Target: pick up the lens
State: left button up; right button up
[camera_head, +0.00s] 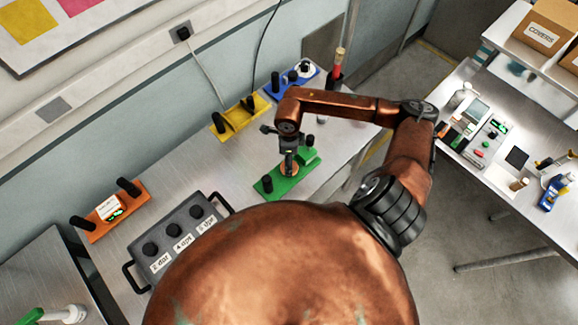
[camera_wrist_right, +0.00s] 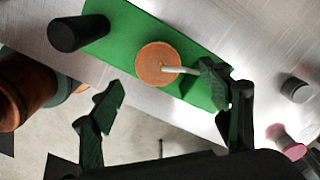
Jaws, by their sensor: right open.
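A green module (camera_head: 284,187) lies on the bench and bears a copper-orange disc (camera_head: 289,169) between its black posts. In the right wrist view the disc (camera_wrist_right: 158,62) lies flat on the green plate (camera_wrist_right: 130,38), with a short pale rod reaching from its middle toward the right finger. I cannot tell for certain that this disc is the lens. My right gripper (camera_head: 289,158) hangs over the module. In the wrist view its open fingers (camera_wrist_right: 163,88) stand apart, the disc lying between and beyond them, apparently ungripped. My left gripper is not in view.
A yellow module (camera_head: 240,118), a blue module (camera_head: 290,78) with a white round part, and an orange module (camera_head: 108,210) stand on the bench. A grey box with several knobs (camera_head: 177,235) is in front.

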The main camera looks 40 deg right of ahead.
jog(key=f, duration=0.1)
jog(key=f+p, duration=0.1)
jog(key=f, duration=0.1)
jog(key=shift+a+f, duration=0.25)
jog(key=shift+f, duration=0.5)
jog(key=c, duration=1.1)
jog(key=shift+r, duration=0.1)
jog(key=shift+c, duration=0.2)
